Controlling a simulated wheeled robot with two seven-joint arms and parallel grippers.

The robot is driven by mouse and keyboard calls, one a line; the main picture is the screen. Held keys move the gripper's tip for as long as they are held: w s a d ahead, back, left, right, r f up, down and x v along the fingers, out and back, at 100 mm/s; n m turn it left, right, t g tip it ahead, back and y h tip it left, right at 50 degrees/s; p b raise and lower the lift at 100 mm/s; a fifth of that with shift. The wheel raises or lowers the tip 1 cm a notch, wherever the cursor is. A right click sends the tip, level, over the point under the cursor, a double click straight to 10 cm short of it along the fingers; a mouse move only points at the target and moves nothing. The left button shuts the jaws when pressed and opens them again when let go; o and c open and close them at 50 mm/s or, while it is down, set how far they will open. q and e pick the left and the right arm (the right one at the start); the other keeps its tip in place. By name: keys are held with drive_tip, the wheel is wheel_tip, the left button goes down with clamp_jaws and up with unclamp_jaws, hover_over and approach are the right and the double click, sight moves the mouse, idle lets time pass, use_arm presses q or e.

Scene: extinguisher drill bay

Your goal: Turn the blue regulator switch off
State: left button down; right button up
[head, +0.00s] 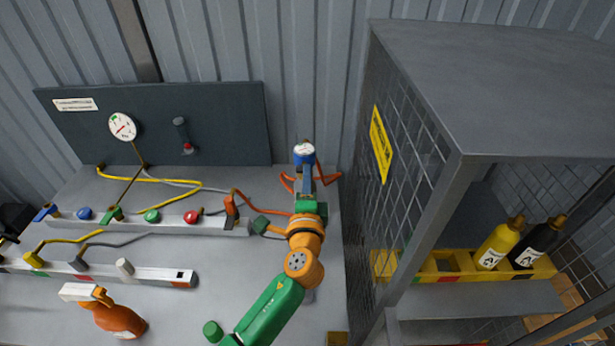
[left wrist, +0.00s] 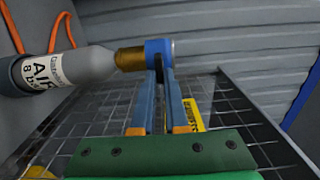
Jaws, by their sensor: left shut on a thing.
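The blue regulator switch (head: 304,159) is at the back of the bench, with a white round gauge face (head: 304,149) on top in the head view. In the left wrist view the blue regulator switch (left wrist: 158,49) sits at the end of a brass fitting (left wrist: 129,59) on a grey air bottle (left wrist: 85,66). My left gripper (head: 306,176) reaches it from the front; its fingers (left wrist: 161,72) are shut on the blue part. The fingers hide part of the switch, and its setting cannot be read. My right gripper is not in view.
A mesh cage (head: 400,190) stands close on the right, holding yellow (head: 498,243) and black (head: 538,243) bottles. A dark gauge panel (head: 225,125) stands behind.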

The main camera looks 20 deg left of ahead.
use_arm(q)
drive_tip(key=c, duration=0.9)
unclamp_jaws()
drive_tip(key=shift+a+f, duration=0.1)
drive_tip(key=shift+a, duration=0.05)
drive_tip(key=b+v, duration=0.1)
drive_tip(key=v, duration=0.6)
drive_tip(key=shift+b, duration=0.35)
